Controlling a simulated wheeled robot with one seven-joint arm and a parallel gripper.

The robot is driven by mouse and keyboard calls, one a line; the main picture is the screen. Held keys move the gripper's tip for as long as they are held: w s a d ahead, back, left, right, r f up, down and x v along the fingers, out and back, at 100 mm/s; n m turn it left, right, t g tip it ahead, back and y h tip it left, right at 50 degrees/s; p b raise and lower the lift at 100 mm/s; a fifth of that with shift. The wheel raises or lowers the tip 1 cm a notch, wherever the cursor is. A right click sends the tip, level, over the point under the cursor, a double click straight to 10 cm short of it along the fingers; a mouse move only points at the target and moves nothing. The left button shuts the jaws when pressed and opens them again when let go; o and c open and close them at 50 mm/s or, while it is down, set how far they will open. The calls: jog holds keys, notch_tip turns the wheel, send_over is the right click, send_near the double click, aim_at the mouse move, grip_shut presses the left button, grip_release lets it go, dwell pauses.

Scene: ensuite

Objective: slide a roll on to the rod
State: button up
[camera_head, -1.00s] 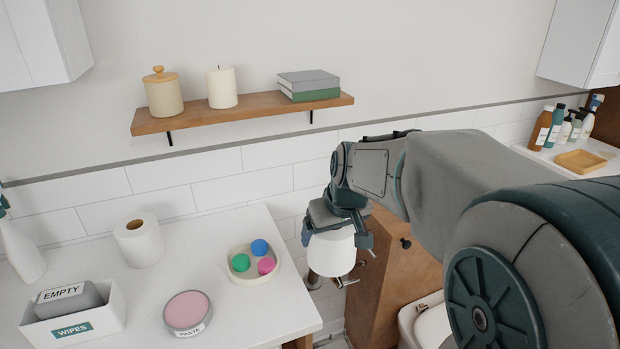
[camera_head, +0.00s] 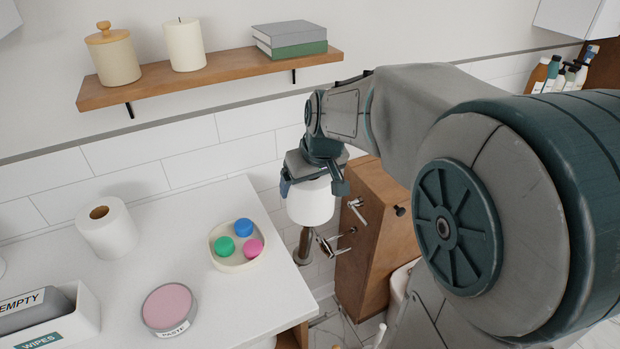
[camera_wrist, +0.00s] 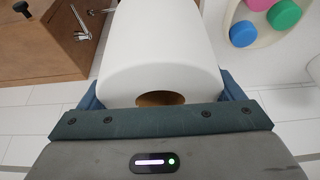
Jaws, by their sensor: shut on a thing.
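A white roll (camera_head: 311,201) is held upright under my gripper (camera_head: 315,187), in the air past the counter's right edge. In the wrist view the roll (camera_wrist: 160,55) sits between my fingers, with the brown hole in its end facing the palm. Metal rod-like fittings, an upper one (camera_head: 357,211) and a lower one (camera_head: 334,241), stick out from a wooden cabinet's side, right of and below the roll. The roll appears apart from both. A brown cylinder (camera_head: 304,245) shows below the roll; how it joins the fittings is unclear.
A second white roll (camera_head: 107,229) stands on the white counter (camera_head: 215,290), near a dish (camera_head: 232,264) of coloured discs, a pink paste tin (camera_head: 168,308) and a wipes box (camera_head: 75,325). The wooden cabinet (camera_head: 365,250) is close on the right. A shelf (camera_head: 215,75) hangs above.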

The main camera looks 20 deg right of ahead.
aim_at(318, 183)
jog(key=shift+s+f+b+x, duration=0.1)
jog(key=shift+s+b+x, duration=0.1)
jog(key=shift+b+x, duration=0.8)
jog(key=shift+s+f+b+x, duration=0.1)
jog(key=shift+s+b+x, duration=0.1)
jog(key=shift+b+x, duration=0.75)
jog(key=shift+s+f+b+x, duration=0.1)
jog(key=shift+s+b+x, duration=0.3)
jog(key=shift+x, duration=1.05)
jog(key=shift+w+d, duration=0.15)
jog(key=o, duration=0.8)
jog(key=shift+o, duration=0.2)
jog(key=shift+r, duration=0.1)
jog(key=v, duration=1.3)
jog(key=shift+r+p, duration=0.35)
jog(key=shift+p, duration=0.05)
